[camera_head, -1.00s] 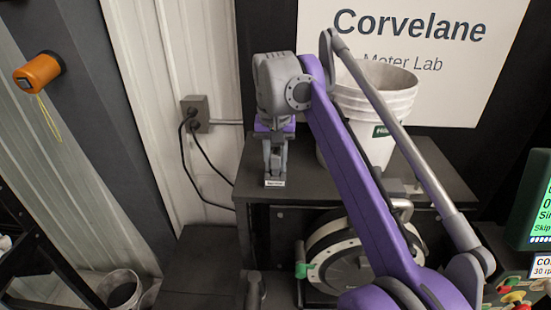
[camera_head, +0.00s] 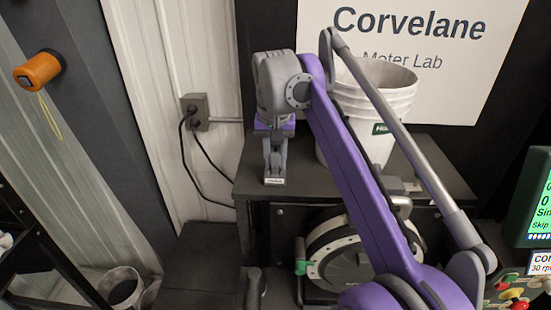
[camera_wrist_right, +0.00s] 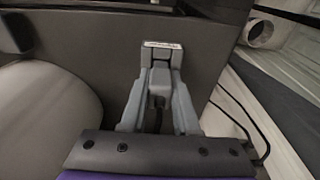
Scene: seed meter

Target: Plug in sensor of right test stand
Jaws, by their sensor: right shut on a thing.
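My right gripper (camera_head: 275,158) points down over the left end of the dark bench top of the test stand. It is shut on a small grey connector with a white label (camera_head: 274,181), whose print is too small to read. In the right wrist view the fingers (camera_wrist_right: 159,72) close on this grey connector (camera_wrist_right: 162,57). A dark cable-like piece (camera_wrist_right: 157,100) shows between the fingers. The connector is at or just above the bench edge; I cannot tell whether it touches. No socket for it is clearly visible. My left gripper is not in view.
A white bucket (camera_head: 379,140) stands on the bench to the right, behind my right arm. A round seed meter (camera_head: 335,250) with a green knob (camera_head: 302,267) sits below. A grey wall outlet (camera_head: 195,110) with black cables is at the left. A green-screen monitor (camera_head: 541,205) stands at far right.

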